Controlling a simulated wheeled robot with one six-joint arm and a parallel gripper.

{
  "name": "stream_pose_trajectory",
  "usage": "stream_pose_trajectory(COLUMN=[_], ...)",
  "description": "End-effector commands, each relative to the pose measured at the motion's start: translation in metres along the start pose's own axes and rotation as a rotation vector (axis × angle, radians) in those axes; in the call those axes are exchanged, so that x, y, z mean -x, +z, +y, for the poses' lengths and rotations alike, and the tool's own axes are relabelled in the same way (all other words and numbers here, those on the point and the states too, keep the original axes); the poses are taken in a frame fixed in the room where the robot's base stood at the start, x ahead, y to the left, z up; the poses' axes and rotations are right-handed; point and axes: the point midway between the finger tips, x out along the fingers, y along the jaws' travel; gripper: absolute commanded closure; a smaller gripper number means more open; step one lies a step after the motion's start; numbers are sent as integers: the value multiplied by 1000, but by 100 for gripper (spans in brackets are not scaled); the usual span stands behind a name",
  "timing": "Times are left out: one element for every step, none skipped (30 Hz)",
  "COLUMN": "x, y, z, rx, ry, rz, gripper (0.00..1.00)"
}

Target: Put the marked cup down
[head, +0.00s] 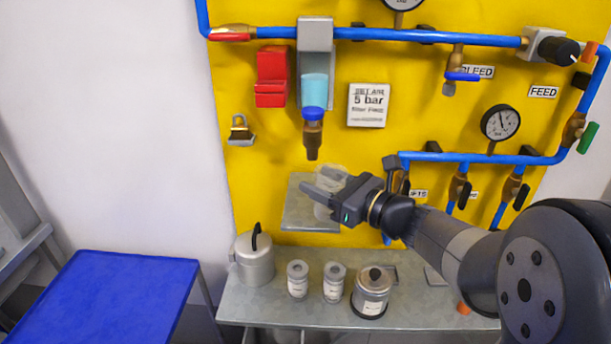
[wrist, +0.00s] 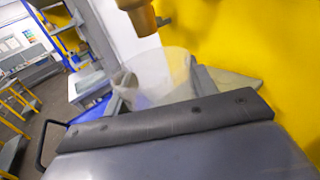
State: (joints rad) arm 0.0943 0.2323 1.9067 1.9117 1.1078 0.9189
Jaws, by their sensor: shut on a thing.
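My gripper (head: 326,184) is shut on a clear, pale cup (head: 322,211), in front of the yellow panel. The cup looks upright, and the fingers hide part of it. In the wrist view the see-through cup (wrist: 176,68) stands up between the fingers, under a brass outlet (wrist: 137,16). In the head view the cup is over a small grey shelf (head: 296,214). I cannot tell whether its base touches that shelf. No mark is readable on the cup.
The brass drain (head: 312,140) of a filter unit hangs just above my gripper. A grey bench (head: 245,306) below holds a lidded pot (head: 255,262), two labelled jars (head: 297,282) and a lidded tin (head: 371,290). A blue table (head: 125,295) at left is empty.

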Motion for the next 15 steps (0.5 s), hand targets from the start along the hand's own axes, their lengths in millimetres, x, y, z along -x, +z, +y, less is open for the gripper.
stream_pose_trajectory(x=[-6, -8, -10, -12, -14, -19, -23, -28, -36, -41, -46, -48, -46, -46, -46], y=[1, 1, 0, 0, 1, 1, 1, 1, 1, 1, 1, -4, -8, -11, -14], z=[0, 0, 0, 0, 0, 0, 1, 0, 1, 1, 1, 0, 0, 0, 0], rx=[0, 0, 0, 1, 1, 1, 0, -1, -1, 0, -1, -4, -3, -4, -2], ry=[3, 1, 0, 0, 1, 2, 3, 2, 4, 4, 3, 1, -1, -1, -1], rz=[1, 0, 0, 0, 0, 0, 1, 1, 1, 1, 1, 3, 4, 3, 1], gripper=[67, 67, 67, 67, 67, 67, 67, 67, 67, 67, 67, 67, 67, 67, 67])
